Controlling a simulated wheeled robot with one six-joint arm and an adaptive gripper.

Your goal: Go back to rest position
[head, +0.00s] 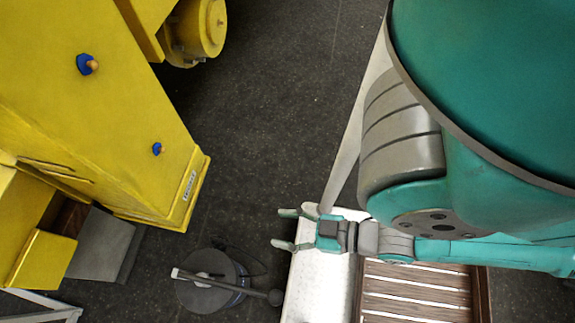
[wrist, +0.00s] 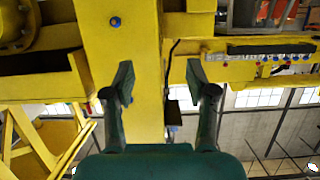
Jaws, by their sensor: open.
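My gripper (head: 285,229) is open and empty in the head view, with its fingers pointing left over the white surface beside the wooden slatted crate. It also shows in the wrist view (wrist: 160,85), with its two dark fingers spread apart and nothing between them. Behind the fingers in that view stands a yellow beam (wrist: 125,45). My teal arm fills the right of the head view and hides part of the floor and crate.
A yellow boom (head: 110,120) with two blue-ringed fittings stands at the left. A dark round device (head: 205,292) with a lever sits on the floor left of my gripper. The wooden slatted crate (head: 415,292) lies below my arm. Dark floor (head: 270,110) between boom and arm is clear.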

